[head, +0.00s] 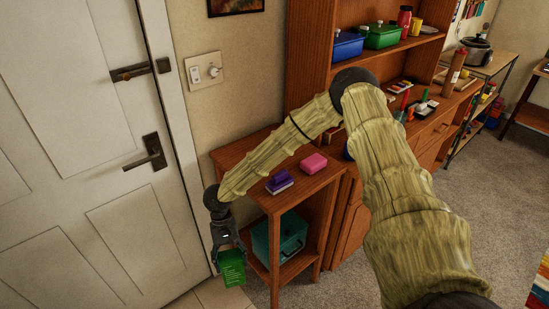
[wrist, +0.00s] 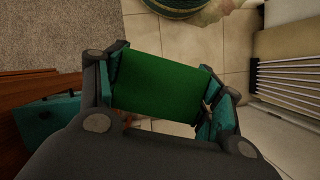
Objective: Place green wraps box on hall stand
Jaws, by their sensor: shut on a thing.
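My gripper (head: 229,246) is shut on the green wraps box (head: 232,268) and holds it in the air, left of the small wooden stand by the door. The box also shows between the fingers in the wrist view (wrist: 157,86). The stand (head: 248,161), probably the hall stand, has a top at the height of my forearm and a lower shelf. On its top are a purple item (head: 280,182) and a pink block (head: 313,163). A teal box (head: 290,239) sits on its lower shelf. My forearm hides part of the stand top.
A white door (head: 90,150) is close on the left of my gripper. A wooden hutch (head: 390,80) with blue and green boxes stands right of the stand. Tiled floor (wrist: 180,25) lies below the gripper. Carpet is open at the right.

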